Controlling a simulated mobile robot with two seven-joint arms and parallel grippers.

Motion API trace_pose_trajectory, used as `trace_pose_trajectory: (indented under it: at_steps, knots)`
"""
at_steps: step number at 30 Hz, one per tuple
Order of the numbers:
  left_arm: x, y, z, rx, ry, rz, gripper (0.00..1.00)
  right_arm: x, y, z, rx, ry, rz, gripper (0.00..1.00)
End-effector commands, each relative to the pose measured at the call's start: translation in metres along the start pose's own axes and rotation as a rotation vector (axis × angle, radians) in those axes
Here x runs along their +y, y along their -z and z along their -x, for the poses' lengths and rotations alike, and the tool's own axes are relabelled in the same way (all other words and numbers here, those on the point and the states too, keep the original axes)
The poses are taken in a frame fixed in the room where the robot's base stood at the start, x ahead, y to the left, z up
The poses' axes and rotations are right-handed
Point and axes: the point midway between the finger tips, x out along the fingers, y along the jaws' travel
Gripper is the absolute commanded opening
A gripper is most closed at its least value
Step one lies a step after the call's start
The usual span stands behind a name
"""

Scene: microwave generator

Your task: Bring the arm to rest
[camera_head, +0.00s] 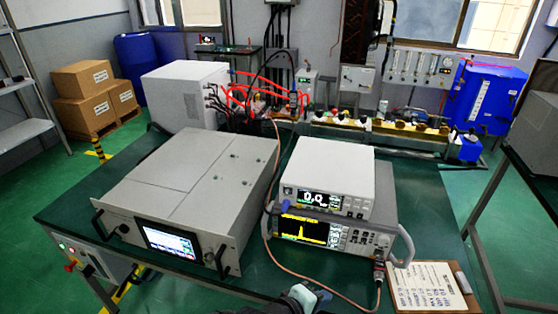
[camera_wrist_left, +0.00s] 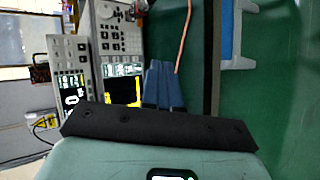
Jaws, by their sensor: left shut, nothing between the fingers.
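My left gripper (camera_head: 318,292) shows at the bottom centre of the head view, low in front of the instruments on the green table (camera_head: 440,220). Its fingers also show in the left wrist view (camera_wrist_left: 163,85). They are together and hold nothing. They appear apart from the stacked instruments. My right gripper is in neither view.
A large grey generator box (camera_head: 190,180) with a touch screen is at the left of the table. Two stacked instruments (camera_head: 330,175) with lit displays stand at the centre right. A clipboard (camera_head: 425,287) lies at the front right. A copper-coloured cable (camera_head: 310,280) runs along the front.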

Motion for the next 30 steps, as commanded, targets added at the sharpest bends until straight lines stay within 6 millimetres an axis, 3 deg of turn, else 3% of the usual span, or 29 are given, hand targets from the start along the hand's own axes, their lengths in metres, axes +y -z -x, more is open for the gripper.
trace_pose_trajectory:
  at_steps: [1, 4, 9, 12, 15, 18, 21, 24, 30]
  knots:
    - [-0.031, 0.017, -0.008, 0.016, 0.07, -0.013, 0.0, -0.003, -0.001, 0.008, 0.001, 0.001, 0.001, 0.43]
    - [-0.087, 0.042, -0.017, 0.033, 0.182, -0.064, 0.0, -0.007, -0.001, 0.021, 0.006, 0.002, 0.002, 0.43]
    - [-0.199, 0.07, -0.009, 0.01, 0.396, -0.146, 0.0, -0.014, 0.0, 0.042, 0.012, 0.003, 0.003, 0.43]
    - [-0.272, 0.072, 0.011, -0.045, 0.529, -0.19, 0.0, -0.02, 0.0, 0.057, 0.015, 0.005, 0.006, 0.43]
    - [-0.334, 0.061, 0.04, -0.125, 0.639, -0.228, 0.0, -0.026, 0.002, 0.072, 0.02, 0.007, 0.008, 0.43]
    - [-0.378, 0.042, 0.069, -0.212, 0.712, -0.257, 0.0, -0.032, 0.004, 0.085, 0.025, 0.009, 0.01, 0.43]
    - [-0.404, 0.025, 0.09, -0.282, 0.752, -0.276, 0.0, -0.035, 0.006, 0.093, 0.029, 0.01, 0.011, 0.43]
    - [-0.417, 0.014, 0.101, -0.324, 0.768, -0.289, 0.0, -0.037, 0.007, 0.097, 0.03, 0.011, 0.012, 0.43]
    - [-0.422, 0.01, 0.104, -0.338, 0.773, -0.297, 0.0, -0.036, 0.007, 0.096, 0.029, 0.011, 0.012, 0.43]
